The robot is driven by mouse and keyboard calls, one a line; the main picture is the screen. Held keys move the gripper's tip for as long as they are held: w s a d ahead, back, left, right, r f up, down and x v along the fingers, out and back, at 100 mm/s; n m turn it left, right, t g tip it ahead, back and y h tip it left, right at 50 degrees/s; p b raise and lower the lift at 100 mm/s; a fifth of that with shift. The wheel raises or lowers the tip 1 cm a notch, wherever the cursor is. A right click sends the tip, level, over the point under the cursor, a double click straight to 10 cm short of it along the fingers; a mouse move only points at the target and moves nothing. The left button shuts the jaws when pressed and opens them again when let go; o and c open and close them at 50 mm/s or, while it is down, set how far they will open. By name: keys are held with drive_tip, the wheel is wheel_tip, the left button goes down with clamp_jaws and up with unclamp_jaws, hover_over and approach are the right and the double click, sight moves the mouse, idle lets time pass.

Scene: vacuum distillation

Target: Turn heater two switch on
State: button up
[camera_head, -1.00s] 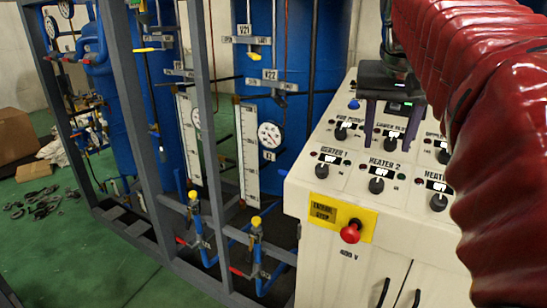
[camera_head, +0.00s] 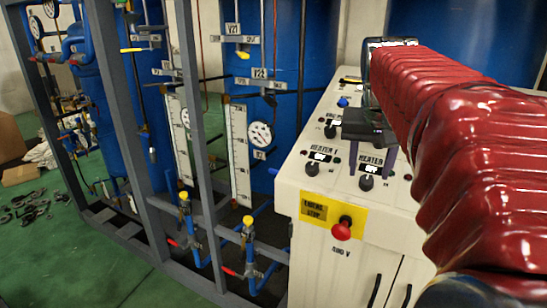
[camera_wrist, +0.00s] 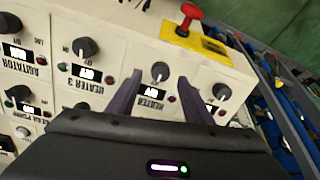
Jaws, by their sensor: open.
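The heater two knob (camera_head: 366,182) is a small black rotary switch on the sloping white panel, with a lit display beside it that seems to read OFF. It also shows in the wrist view, upside down (camera_wrist: 160,71). My gripper (camera_head: 367,167) is open and empty above the panel. In the wrist view its two dark fingers (camera_wrist: 159,78) lie on either side of the heater two knob in the picture. I cannot tell whether they touch the panel. One finger partly covers the heater two label.
The heater one knob (camera_head: 312,169) is close on the left, and the heater three knob (camera_wrist: 86,48) is on the other side. A red emergency stop (camera_head: 342,229) sticks out of the front face. A grey frame (camera_head: 206,150) with pipes stands left.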

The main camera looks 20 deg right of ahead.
sight(367, 179)
drive_tip(key=shift+x, duration=1.85)
drive_tip(key=shift+c, duration=0.3)
drive_tip(key=c, duration=0.9)
drive_tip(key=shift+a, duration=0.25)
drive_tip(key=shift+c, duration=0.5)
drive_tip(key=shift+d, duration=0.15)
